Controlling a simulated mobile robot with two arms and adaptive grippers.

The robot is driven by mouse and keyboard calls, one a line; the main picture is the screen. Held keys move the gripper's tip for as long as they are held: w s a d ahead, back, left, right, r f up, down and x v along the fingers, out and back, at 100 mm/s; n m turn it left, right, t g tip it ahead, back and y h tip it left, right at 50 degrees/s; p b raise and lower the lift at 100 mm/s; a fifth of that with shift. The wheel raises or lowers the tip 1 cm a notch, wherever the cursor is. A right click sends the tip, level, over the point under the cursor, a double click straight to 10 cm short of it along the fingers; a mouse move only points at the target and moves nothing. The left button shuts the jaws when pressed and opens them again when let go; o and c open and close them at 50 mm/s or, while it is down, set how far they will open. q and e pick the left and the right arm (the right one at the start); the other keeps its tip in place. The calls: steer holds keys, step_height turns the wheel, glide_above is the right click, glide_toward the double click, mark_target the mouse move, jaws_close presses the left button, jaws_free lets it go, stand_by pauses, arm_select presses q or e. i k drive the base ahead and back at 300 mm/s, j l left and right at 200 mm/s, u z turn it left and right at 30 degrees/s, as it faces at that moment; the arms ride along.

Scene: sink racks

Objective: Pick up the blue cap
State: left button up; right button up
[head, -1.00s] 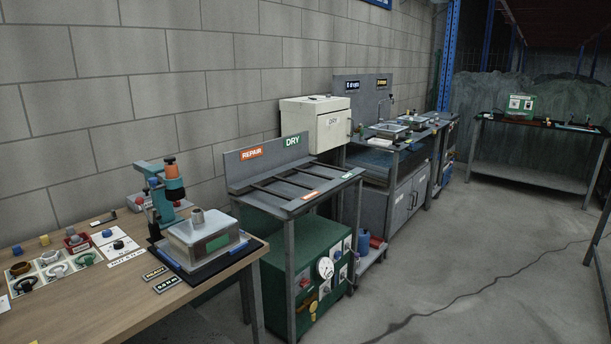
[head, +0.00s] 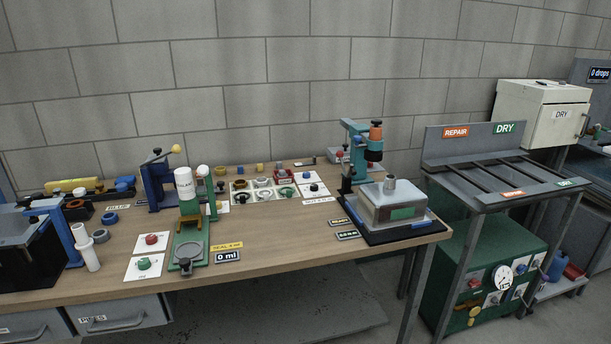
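Several small blue pieces lie on the wooden workbench (head: 330,235), and I cannot tell for sure which one is the blue cap. Neither of my grippers is in view.
A green stand with a white bottle (head: 184,182), a blue lever press (head: 158,180) and a teal press (head: 355,150) rise from the bench. White cards hold a red knob (head: 151,239) and a green knob (head: 144,263). A grey drying rack (head: 480,190) stands at the right.

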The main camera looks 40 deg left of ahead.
mark_target(121, 187)
steer(key=u, duration=2.25)
